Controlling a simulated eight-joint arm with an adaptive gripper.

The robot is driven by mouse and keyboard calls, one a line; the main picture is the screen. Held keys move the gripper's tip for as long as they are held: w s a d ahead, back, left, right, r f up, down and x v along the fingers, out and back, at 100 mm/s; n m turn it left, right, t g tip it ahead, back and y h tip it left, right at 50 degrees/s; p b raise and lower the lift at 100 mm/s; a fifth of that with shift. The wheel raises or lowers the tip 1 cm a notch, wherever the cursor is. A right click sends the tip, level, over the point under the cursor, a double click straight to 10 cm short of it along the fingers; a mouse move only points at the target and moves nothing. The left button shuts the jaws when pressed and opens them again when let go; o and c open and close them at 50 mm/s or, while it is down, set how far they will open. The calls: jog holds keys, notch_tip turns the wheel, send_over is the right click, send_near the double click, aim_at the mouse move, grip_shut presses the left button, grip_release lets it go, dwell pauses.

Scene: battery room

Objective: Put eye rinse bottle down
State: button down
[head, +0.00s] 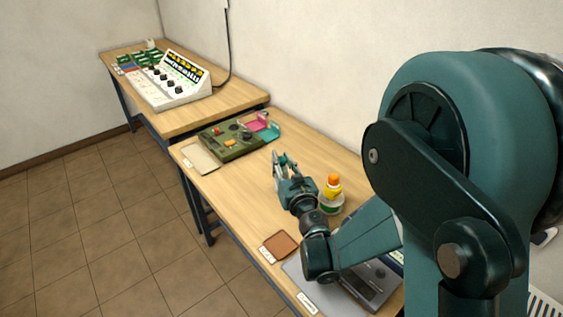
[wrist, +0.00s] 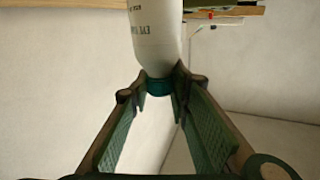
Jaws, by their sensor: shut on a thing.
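The eye rinse bottle is a white bottle (wrist: 155,35) with dark "EYE" lettering and a teal neck or cap (wrist: 158,87). It fills the upper middle of the wrist view. My gripper (wrist: 160,85) is shut on its teal end, with the white body extending beyond the fingertips. In the head view my gripper (head: 280,160) is over the nearer wooden table (head: 300,150), left of an orange-capped yellow container. The held bottle cannot be clearly made out there. Whether its far end touches anything is not visible.
The yellow container (head: 333,190) stands on a round white-and-green piece (head: 331,205). A green panel (head: 232,141), pink piece (head: 258,121) and cream pad (head: 202,159) lie at the far end. A brown pad (head: 282,244) and grey mat (head: 300,273) lie nearer. Another table (head: 190,118) stands beyond.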

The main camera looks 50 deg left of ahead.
jog(key=shift+f, duration=0.2)
jog(key=c, duration=2.2)
grip_release()
jog(key=shift+o, duration=0.2)
jog(key=shift+r, duration=0.1)
jog(key=shift+r, duration=0.1)
jog(key=shift+d, duration=0.15)
jog(key=p+v, duration=0.1)
jog(key=v, duration=1)
jog(key=shift+s+d, duration=0.2)
jog(key=shift+d, duration=0.1)
jog(key=shift+w, duration=0.1)
